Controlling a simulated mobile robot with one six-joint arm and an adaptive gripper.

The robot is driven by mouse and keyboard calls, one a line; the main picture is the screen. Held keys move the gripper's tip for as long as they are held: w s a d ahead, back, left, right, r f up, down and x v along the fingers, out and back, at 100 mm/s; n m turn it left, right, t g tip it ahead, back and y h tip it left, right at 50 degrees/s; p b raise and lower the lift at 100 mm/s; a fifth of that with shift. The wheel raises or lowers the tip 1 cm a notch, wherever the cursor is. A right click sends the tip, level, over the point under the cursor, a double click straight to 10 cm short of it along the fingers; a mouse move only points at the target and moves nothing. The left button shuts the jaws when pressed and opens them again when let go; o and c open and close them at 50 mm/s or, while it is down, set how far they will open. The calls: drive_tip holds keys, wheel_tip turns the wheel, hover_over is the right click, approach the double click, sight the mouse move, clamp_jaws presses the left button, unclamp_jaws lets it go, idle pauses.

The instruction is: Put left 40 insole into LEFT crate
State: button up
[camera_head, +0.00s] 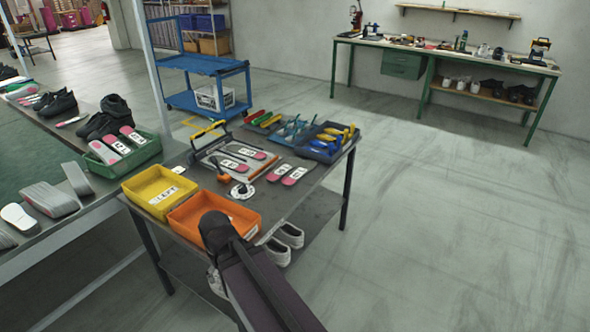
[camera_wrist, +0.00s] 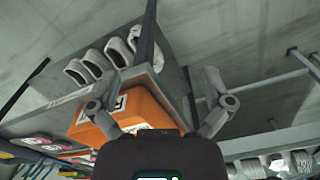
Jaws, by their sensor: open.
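The yellow crate (camera_head: 150,181) at the table's left edge has a white label that seems to read LEFT. Several pink-and-grey insoles with white tags lie on the table: some on a tray-like frame (camera_head: 206,150), and a pair (camera_head: 286,174) on the bare top right of it. The tag numbers are too small to read, so I cannot tell which is the left 40. My gripper (camera_wrist: 162,62) is open and empty in the wrist view, with the orange crate beyond its left finger. In the head view my arm hides it.
The orange crate (camera_head: 190,212) stands beside the yellow one, close to my arm. A green crate (camera_head: 134,158) holds more insoles. A dark blue bin (camera_head: 323,152) and tools fill the table's back. White shoes (camera_head: 290,234) sit on the lower shelf. Floor at right is clear.

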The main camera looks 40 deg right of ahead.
wheel_tip(320, 180, up, 7)
drive_tip(key=p, duration=0.5)
drive_tip(key=shift+f, duration=0.15)
drive_tip(key=c, duration=0.6)
